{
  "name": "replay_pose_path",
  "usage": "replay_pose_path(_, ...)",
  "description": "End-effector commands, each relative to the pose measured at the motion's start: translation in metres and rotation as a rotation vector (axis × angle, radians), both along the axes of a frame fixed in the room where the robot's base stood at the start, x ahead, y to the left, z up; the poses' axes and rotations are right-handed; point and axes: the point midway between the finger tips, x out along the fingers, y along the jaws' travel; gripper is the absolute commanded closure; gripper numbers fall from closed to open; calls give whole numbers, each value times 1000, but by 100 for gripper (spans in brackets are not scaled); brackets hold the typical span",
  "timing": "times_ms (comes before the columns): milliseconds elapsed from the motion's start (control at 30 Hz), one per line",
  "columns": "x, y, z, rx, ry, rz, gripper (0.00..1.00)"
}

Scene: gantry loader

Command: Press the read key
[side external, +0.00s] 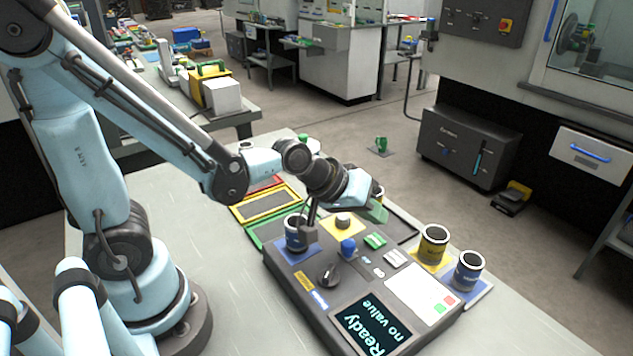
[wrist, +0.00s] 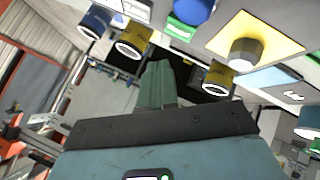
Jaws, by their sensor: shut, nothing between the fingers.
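The dark console (side external: 290,272) lies on the bench, its screen (side external: 372,325) reading "Ready" and "no value". It carries a green key (side external: 375,241), a white key (side external: 395,258), a blue knob (side external: 347,246), a black rotary knob (side external: 329,275) and a white pad (side external: 425,290) with small red and green buttons. No readable label shows which is the read key. My gripper (side external: 377,212) is shut and empty, above the console's far side and apart from the green key. In the wrist view its green fingers (wrist: 160,85) are together; the green key (wrist: 180,28) shows beyond them.
A blue cup (side external: 297,232) stands on the console's left. A yellow cup (side external: 433,245) and another blue cup (side external: 468,270) stand at its right. A grey knob (side external: 343,222) sits on a yellow plate. Coloured frames (side external: 268,205) lie behind. The bench left of the console is clear.

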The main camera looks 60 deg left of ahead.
Motion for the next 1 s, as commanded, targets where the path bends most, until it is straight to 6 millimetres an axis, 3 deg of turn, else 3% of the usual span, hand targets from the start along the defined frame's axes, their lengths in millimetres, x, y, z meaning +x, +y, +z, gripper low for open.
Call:
replay_pose_path(333, 0, 0, -21, -1, 0, -1, 100)
replay_pose_path(1000, 0, 0, -23, -1, 0, -1, 100)
